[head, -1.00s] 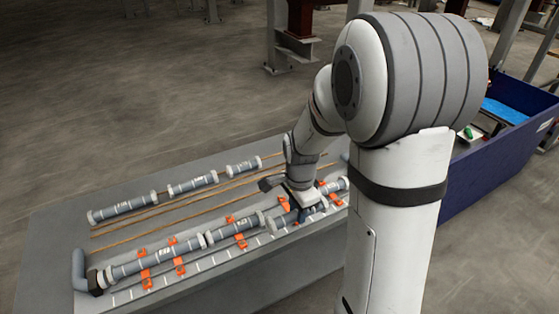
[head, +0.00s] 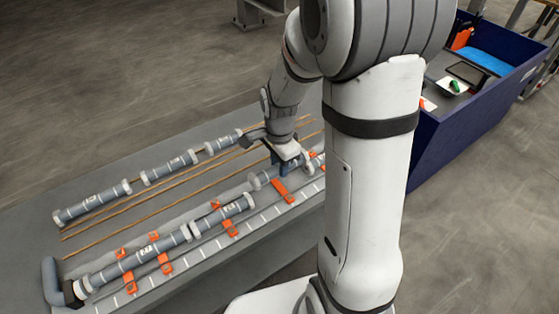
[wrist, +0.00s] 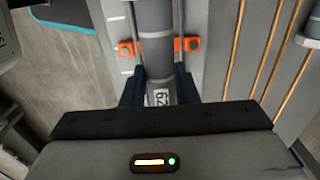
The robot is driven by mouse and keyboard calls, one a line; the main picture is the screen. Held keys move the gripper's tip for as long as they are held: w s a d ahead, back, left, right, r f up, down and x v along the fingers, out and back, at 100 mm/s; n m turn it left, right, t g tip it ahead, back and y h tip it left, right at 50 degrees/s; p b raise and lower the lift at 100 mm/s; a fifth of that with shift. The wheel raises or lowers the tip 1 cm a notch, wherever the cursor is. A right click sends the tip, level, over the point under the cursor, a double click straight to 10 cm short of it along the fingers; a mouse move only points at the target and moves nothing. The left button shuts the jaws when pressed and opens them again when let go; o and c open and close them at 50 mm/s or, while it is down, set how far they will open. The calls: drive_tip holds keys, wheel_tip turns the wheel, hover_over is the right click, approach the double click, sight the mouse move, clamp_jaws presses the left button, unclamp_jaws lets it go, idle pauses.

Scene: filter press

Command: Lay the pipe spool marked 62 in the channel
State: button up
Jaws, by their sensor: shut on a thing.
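My gripper (head: 285,160) is shut on the grey pipe spool (head: 264,178) marked 62, over the far right part of the channel. In the wrist view the spool's label 62 (wrist: 158,97) shows between the fingers (wrist: 158,78). The spool runs lengthwise along the channel and crosses an orange clip (wrist: 190,44). In the head view it looks slightly above and behind the clip (head: 283,190), but whether it touches the channel is unclear. Two spools (head: 115,270) (head: 222,214) lie end to end in the channel (head: 200,254) to the left.
Several spools (head: 92,204) lie in a row along the table's back, with thin brown rods (head: 150,208) between. A grey elbow pipe (head: 52,282) stands at the channel's left end. A blue bin (head: 450,135) stands to the right.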

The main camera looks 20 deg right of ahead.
drive_tip(key=shift+f+b, duration=2.1)
drive_tip(key=shift+f, duration=0.9)
drive_tip(key=o, duration=1.1)
drive_tip(key=shift+r, duration=0.1)
wheel_tip(320, 180, up, 8)
drive_tip(key=shift+f, duration=0.25)
